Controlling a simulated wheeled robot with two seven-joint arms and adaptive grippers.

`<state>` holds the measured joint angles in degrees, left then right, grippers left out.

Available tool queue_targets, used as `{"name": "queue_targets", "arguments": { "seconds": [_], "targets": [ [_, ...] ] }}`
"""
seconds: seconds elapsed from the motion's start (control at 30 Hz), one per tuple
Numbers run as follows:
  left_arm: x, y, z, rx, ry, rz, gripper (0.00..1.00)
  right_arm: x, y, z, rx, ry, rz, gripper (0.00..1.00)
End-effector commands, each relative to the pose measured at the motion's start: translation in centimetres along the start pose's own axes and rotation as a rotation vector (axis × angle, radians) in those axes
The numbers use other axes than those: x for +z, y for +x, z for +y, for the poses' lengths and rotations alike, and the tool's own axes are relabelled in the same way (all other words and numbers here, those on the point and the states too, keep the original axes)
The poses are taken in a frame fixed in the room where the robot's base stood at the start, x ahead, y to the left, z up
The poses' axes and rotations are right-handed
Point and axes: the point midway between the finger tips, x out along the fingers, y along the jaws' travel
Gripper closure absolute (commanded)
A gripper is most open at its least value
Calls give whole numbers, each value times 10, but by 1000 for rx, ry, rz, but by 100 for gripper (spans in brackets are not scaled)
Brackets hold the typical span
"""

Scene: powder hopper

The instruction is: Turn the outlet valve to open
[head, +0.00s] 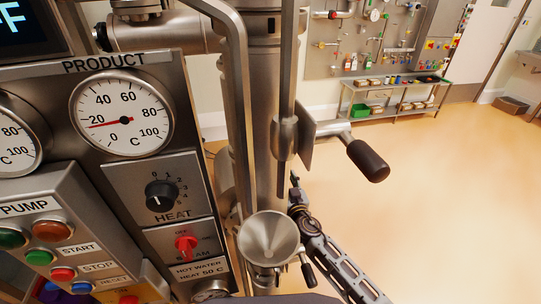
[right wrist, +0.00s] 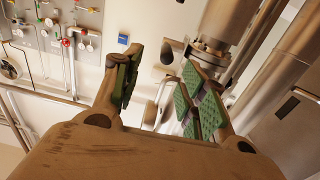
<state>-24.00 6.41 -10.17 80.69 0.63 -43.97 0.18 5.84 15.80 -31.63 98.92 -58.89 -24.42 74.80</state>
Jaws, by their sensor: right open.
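A steel funnel-shaped hopper (head: 268,236) stands low in the middle of the head view. A dark-handled lever (head: 307,272) sits just below and to the right of it; I cannot tell for sure that it is the outlet valve's handle. My right gripper (head: 295,187) is just above and right of the hopper, beside the vertical steel pipe. In the right wrist view its green-padded fingers (right wrist: 160,92) are open, and nothing is clearly held. A flanged steel pipe (right wrist: 212,48) shows beyond the right-hand finger. My left gripper is not in view.
A larger dark handle (head: 368,160) sticks out right of the vertical pipe, above my right gripper. A control panel with a product gauge (head: 122,112) and a heat knob (head: 161,196) fills the left. A shelf (head: 385,113) stands far back. The floor at right is clear.

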Motion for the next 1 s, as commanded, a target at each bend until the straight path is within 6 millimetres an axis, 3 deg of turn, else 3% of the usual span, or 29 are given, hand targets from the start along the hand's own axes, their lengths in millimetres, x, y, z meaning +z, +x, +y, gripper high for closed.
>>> {"name": "queue_targets", "arguments": {
  "seconds": [0.73,1.0],
  "targets": [
    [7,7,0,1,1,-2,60,-2,6,-8,-34,-5,18,58],
    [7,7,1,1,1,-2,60,-3,18,-8,-34,-5,19,58]
  ]
}}
